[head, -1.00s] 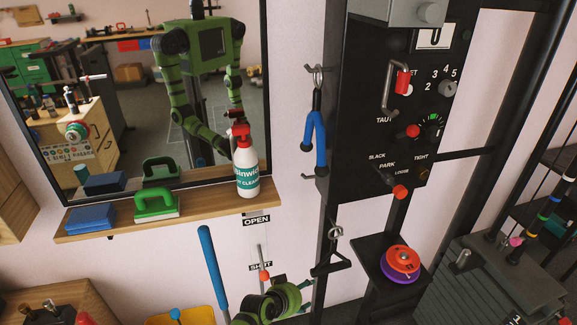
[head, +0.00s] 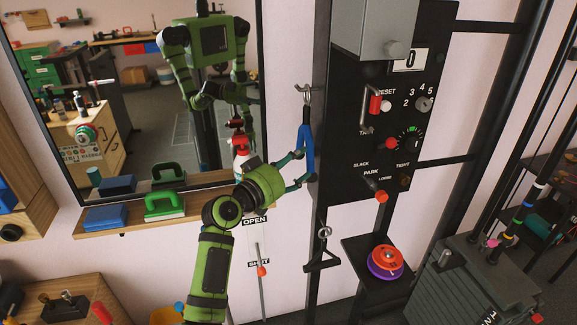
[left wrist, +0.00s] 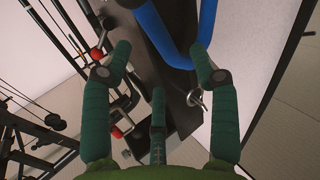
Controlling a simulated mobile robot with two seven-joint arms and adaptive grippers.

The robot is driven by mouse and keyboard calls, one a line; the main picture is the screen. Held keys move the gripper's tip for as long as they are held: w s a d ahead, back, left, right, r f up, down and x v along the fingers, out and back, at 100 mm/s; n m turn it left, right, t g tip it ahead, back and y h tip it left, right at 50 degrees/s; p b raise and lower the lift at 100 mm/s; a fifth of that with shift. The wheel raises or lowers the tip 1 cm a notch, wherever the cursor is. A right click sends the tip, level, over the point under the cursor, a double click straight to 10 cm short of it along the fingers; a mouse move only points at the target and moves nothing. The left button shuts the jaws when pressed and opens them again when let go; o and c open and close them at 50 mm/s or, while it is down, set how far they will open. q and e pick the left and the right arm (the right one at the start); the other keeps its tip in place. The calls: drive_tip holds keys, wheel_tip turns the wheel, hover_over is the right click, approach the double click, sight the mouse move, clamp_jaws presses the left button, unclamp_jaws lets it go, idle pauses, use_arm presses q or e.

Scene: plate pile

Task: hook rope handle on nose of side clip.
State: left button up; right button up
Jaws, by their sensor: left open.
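The blue rope handle (head: 307,148) hangs by a ring from a metal hook (head: 304,90) on the left side of the black panel. Its blue part also shows at the top of the left wrist view (left wrist: 160,35). My left gripper (head: 302,170) is open at the lower part of the blue handle, its fingers close to it; I cannot tell whether they touch. In the left wrist view a small metal piece with a ring (left wrist: 196,98) shows by the right finger. I cannot tell for sure which part is the side clip. My right gripper is not in view.
A black panel (head: 350,150) with knobs stands to the right. A black triangular handle (head: 322,262) hangs below. Red and purple discs (head: 386,262) lie on a black shelf. A mirror, a wooden shelf (head: 110,228) and a spray bottle (head: 240,150) are at left.

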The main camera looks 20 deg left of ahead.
sight(310, 154)
use_arm(q)
drive_tip(key=shift+p+x, duration=0.7)
drive_tip(key=shift+x, duration=2)
drive_tip(key=shift+d, duration=0.1)
clamp_jaws()
drive_tip(key=shift+r, duration=0.1)
